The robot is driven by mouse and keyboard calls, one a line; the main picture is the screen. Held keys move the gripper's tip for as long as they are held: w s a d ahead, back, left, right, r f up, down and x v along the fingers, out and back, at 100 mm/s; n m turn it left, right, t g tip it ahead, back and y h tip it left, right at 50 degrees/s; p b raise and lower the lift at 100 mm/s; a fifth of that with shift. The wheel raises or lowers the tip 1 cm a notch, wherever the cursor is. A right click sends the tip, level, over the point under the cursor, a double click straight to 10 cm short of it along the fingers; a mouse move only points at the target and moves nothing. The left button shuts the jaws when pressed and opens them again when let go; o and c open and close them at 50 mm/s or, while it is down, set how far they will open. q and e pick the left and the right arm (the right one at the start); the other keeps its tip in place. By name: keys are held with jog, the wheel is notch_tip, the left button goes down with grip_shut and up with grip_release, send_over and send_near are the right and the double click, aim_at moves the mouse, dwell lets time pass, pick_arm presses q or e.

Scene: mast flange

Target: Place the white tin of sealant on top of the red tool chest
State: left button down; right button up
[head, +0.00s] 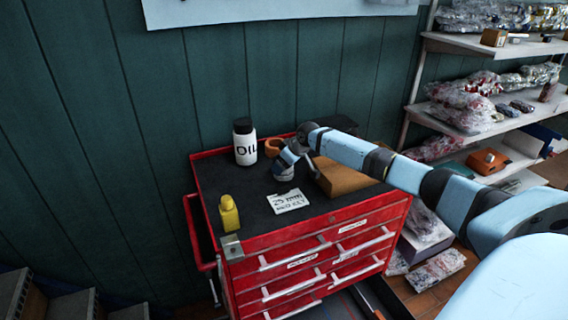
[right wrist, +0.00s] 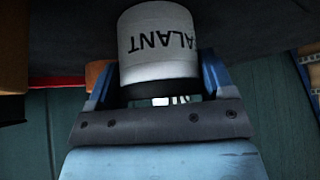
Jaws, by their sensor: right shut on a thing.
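The red tool chest (head: 300,262) stands against the green wall, with a dark top and several drawers. My right gripper (head: 285,160) reaches over the chest top from the right. In the right wrist view, it (right wrist: 165,88) is shut on the white tin of sealant (right wrist: 160,45), whose lettering appears upside down. The dark chest top shows behind the tin; I cannot tell whether they touch. In the head view the tin is largely hidden by the gripper. My left gripper is not in view.
On the chest top stand a white oil bottle (head: 245,149), an orange ring-like object (head: 273,147), a brown box (head: 342,180), a yellow bottle (head: 229,215) and a white label (head: 289,201). Loaded shelves (head: 460,136) stand at right.

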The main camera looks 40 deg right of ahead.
jog(key=o, duration=1.1)
jog(key=shift+c, duration=0.2)
jog(key=b+v, duration=0.1)
jog(key=v, duration=1.1)
jog(key=shift+b, duration=0.35)
jog(key=shift+r, duration=0.1)
